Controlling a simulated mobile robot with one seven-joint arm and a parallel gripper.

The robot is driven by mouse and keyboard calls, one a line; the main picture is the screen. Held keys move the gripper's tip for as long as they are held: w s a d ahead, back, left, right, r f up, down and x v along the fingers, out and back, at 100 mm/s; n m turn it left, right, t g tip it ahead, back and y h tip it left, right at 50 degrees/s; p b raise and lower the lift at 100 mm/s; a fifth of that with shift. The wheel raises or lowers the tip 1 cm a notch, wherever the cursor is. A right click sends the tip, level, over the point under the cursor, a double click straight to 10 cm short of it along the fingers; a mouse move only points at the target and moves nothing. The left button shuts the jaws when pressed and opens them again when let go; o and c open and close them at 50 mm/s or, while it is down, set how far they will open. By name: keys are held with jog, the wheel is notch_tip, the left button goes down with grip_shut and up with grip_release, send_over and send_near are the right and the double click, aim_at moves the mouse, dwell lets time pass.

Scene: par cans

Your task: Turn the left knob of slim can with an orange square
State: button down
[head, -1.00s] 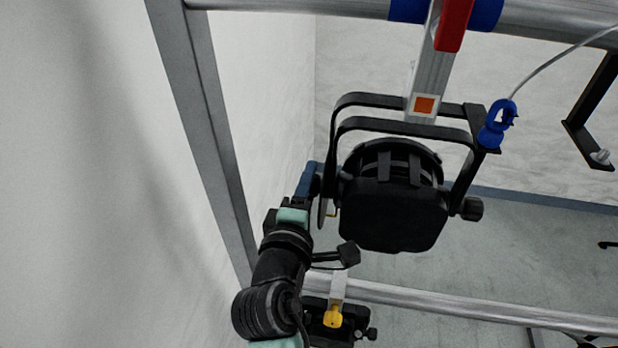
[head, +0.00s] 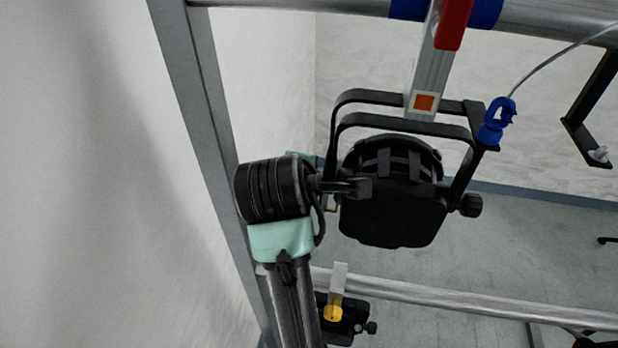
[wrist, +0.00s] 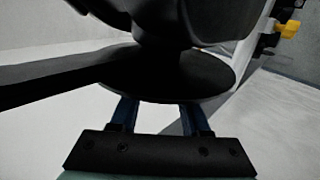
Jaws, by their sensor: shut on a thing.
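The slim can (head: 392,210) is a black lamp hanging in a black yoke (head: 400,128). An orange square (head: 424,102) on a white label sits on the bar just above it. A black knob (head: 471,204) shows at its right side. The left knob is hidden behind my arm in the head view. In the wrist view, the blue fingers of my gripper (wrist: 162,114) reach behind a round black disc (wrist: 205,78) at the yoke's end. My gripper is shut on the left knob, whose outline I cannot separate from the dark parts there.
A silver pipe (head: 440,293) crosses below the can, with a second lamp and a yellow clamp (head: 333,313). A grey upright post (head: 190,95) stands left of my arm. A blue hook with a safety cable (head: 497,122) is at the yoke's right.

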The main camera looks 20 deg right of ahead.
jog(key=shift+d, duration=0.1)
dwell(0.3)
jog(key=shift+c, duration=1.9)
grip_release()
jog(key=shift+s+a+r+b, duration=0.25)
jog(key=shift+r+b, duration=0.05)
jog(key=v, duration=1.1)
jog(key=shift+r, duration=0.4)
jog(key=shift+s+p, duration=0.3)
jog(key=shift+s, duration=0.05)
